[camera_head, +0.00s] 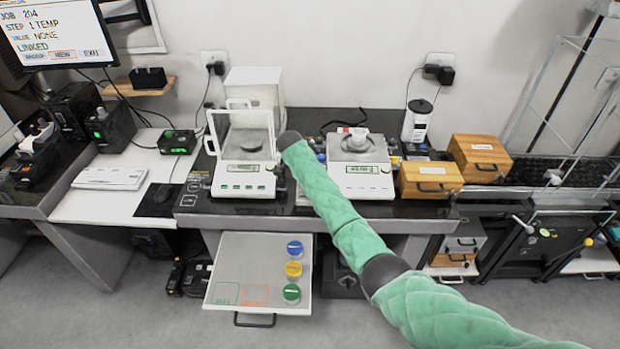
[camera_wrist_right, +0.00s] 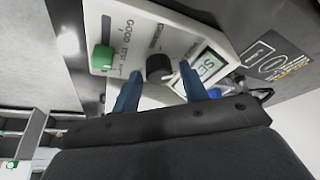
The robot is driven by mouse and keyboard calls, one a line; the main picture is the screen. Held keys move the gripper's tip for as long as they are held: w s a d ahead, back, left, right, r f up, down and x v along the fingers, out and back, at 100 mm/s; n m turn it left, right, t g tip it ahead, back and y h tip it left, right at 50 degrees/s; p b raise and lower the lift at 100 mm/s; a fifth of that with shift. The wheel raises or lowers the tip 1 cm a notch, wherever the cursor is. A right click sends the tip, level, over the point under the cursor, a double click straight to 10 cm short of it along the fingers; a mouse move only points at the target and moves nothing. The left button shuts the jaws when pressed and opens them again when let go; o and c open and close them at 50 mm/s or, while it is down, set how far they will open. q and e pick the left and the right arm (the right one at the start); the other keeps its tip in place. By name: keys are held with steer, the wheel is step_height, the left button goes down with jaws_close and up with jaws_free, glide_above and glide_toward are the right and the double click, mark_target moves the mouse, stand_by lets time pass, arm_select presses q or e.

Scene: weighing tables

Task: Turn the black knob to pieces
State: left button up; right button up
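My left gripper is not in view.
A scale with a glass shield (camera_head: 244,180) stands left of my arm's end, a second scale (camera_head: 362,182) right of it. Wooden boxes (camera_head: 430,178) stand further right. An open drawer (camera_head: 235,270) below holds blue, yellow and green round pieces (camera_head: 293,269). A monitor (camera_head: 55,35) stands far left.

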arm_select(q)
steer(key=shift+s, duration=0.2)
arm_select(e)
steer(key=shift+o, duration=0.2)
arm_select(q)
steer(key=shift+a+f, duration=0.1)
arm_select(e)
steer(key=shift+a+r, duration=0.15)
steer(key=shift+r, duration=0.05)
steer(key=b+v, duration=0.2)
steer(key=v, duration=0.4)
steer(key=shift+f+b, duration=0.1)
steer(key=shift+b, duration=0.3)
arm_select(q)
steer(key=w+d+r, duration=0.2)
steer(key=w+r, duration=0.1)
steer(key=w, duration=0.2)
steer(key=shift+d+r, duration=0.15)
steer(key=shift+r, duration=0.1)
arm_select(e)
steer(key=shift+v, duration=0.75)
